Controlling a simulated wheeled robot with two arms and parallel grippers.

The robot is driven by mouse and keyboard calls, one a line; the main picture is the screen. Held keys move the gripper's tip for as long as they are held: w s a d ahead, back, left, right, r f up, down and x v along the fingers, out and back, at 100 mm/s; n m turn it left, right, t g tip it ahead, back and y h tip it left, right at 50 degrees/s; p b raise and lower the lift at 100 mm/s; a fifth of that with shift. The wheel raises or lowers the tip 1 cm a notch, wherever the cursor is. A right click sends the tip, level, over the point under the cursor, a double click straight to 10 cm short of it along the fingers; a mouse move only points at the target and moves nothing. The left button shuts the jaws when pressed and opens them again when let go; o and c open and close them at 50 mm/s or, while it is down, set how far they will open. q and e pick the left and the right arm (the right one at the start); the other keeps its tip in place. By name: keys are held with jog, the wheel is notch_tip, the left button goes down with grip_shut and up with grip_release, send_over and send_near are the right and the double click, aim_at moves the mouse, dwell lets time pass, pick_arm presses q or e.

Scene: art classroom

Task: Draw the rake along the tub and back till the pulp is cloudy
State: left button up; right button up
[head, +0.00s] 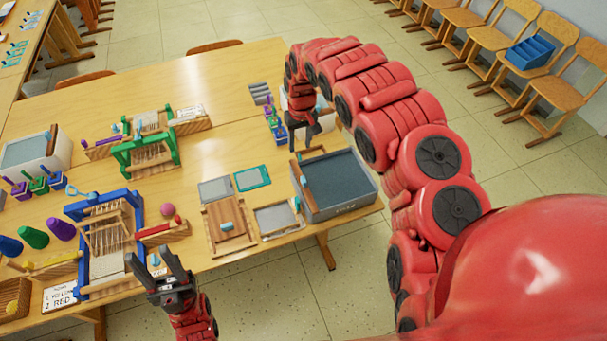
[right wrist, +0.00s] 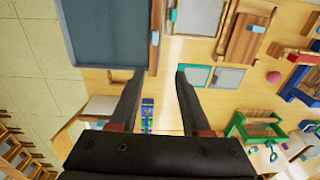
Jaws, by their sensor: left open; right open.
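The grey tub (head: 371,192) stands at the table's right end, filled with flat blue-grey pulp (head: 343,178). The rake appears as a brown wooden bar (head: 305,187) along the tub's left side; in the right wrist view the bar (right wrist: 156,35) runs along the tub's edge (right wrist: 100,68). My right gripper (head: 303,138) is open by the tub's far left corner, fingers pointing down. In its wrist view the bar's end shows between the open fingers (right wrist: 160,76); I cannot tell if they touch it. My left gripper (head: 158,265) is open and empty at the table's front edge.
A wooden board (head: 228,228) and a framed screen (head: 276,219) lie left of the tub. A blue loom (head: 85,210) and a green loom (head: 125,155) stand further left. Small colored pots (head: 278,128) stand close by my right gripper. Floor is clear right of the tub.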

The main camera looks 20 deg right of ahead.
jog(key=s, duration=0.1)
jog(key=b, duration=0.6)
send_near(304, 179)
jog(key=f+p, duration=0.1)
jog(key=f, duration=0.4)
jog(key=f+p, duration=0.1)
jog(key=f, duration=0.1)
jog(key=shift+w+a+f+p, duration=0.15)
jog(key=shift+a+f+p, duration=0.1)
jog(key=shift+a+p, duration=0.1)
jog(key=shift+d+f, duration=0.1)
jog(key=shift+f, duration=0.7)
grip_shut()
